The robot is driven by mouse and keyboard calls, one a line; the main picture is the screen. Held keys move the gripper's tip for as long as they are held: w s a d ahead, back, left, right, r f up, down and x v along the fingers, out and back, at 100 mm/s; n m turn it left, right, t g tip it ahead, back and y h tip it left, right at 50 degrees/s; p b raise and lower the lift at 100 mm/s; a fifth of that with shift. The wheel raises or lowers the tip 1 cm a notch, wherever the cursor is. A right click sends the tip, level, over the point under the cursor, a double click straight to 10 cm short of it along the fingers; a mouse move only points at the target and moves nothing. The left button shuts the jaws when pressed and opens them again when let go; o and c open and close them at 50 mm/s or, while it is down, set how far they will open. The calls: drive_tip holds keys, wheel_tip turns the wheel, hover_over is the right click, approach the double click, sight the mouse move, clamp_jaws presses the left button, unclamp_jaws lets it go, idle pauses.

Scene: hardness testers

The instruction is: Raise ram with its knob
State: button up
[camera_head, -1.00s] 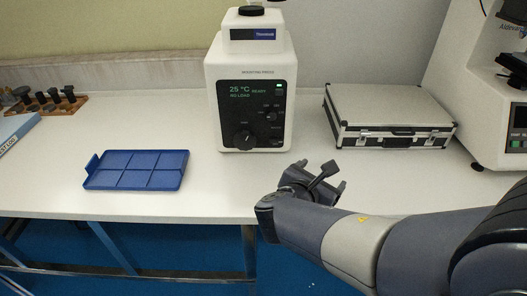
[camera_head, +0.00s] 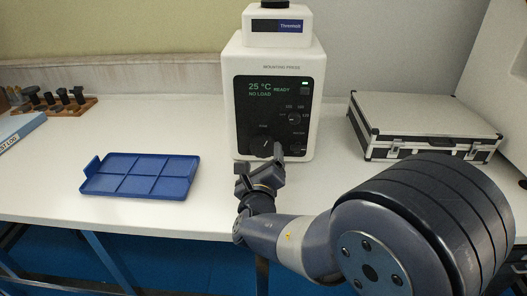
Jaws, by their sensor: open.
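The mounting press (camera_head: 272,62) is a white machine with a black front panel that reads 25 °C, READY, NO LOAD. A large black knob (camera_head: 262,146) sits low on the panel, partly hidden by my gripper. A smaller knob (camera_head: 294,118) is above and to its right, with a lit green lamp higher up. My gripper (camera_head: 261,160) is open, with its fingers pointing at the press just in front of the large knob. Whether a finger touches the knob cannot be told.
A blue compartment tray (camera_head: 97,180) lies empty on the bench to the left. A silver case with black edges (camera_head: 430,112) lies to the right of the press. A rack of dark tools (camera_head: 85,107) stands at the far left. The bench between tray and press is clear.

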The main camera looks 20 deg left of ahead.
sight(263, 149)
drive_tip(key=shift+x, duration=2.3)
drive_tip(key=c, duration=1)
drive_tip(key=shift+o, duration=0.2)
